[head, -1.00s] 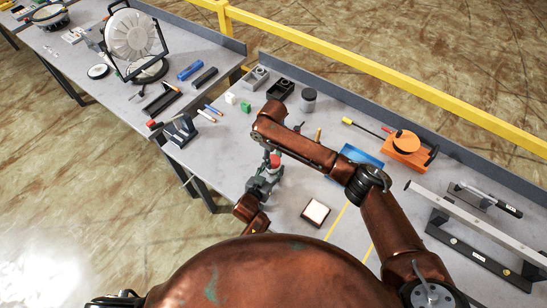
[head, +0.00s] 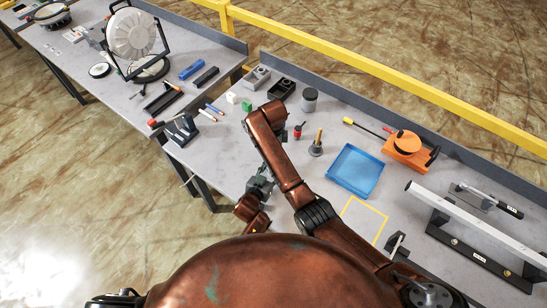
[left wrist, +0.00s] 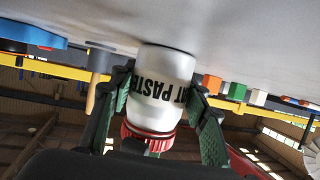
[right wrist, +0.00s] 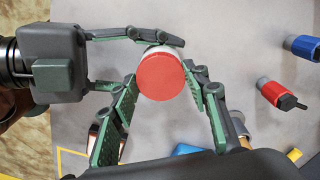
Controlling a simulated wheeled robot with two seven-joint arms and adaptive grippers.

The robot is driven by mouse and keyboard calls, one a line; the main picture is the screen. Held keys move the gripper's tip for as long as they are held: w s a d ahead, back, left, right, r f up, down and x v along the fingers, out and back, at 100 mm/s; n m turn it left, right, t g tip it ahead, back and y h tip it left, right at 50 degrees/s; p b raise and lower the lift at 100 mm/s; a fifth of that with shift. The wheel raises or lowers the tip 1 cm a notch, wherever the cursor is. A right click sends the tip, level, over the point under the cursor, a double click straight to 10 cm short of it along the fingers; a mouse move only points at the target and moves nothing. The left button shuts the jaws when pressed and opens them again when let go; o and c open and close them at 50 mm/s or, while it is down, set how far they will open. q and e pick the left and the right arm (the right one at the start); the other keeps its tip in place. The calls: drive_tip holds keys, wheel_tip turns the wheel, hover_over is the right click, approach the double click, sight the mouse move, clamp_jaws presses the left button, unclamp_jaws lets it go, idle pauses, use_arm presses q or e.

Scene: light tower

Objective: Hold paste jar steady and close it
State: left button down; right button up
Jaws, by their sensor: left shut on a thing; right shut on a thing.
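The paste jar (left wrist: 160,92) is a white cylinder with black lettering, seen upside down in the left wrist view. Its red lid (right wrist: 161,76) sits at its mouth; the ribbed lid edge also shows in the left wrist view (left wrist: 148,137). I cannot tell how tightly it sits. My left gripper (left wrist: 157,95) is shut on the jar's body, one finger on each side; it also shows in the head view (head: 262,184). My right gripper (right wrist: 160,88) is shut on the red lid from above. In the head view my right arm hides jar and lid.
A blue tray (head: 355,171), a wooden-handled tool (head: 317,142) and a small red-and-black item (head: 298,131) stand to the right. A grey canister (head: 309,100) is behind. An orange device (head: 408,150) lies farther right. A yellow-outlined square (head: 363,221) on the bench is bare.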

drive_tip(key=m, duration=0.5)
drive_tip(key=shift+w+m, duration=0.1)
drive_tip(key=shift+m, duration=0.2)
drive_tip(key=o, duration=0.7)
drive_tip(key=shift+r, duration=0.1)
drive_tip(key=shift+r, duration=2.2)
drive_tip(key=shift+c, duration=0.4)
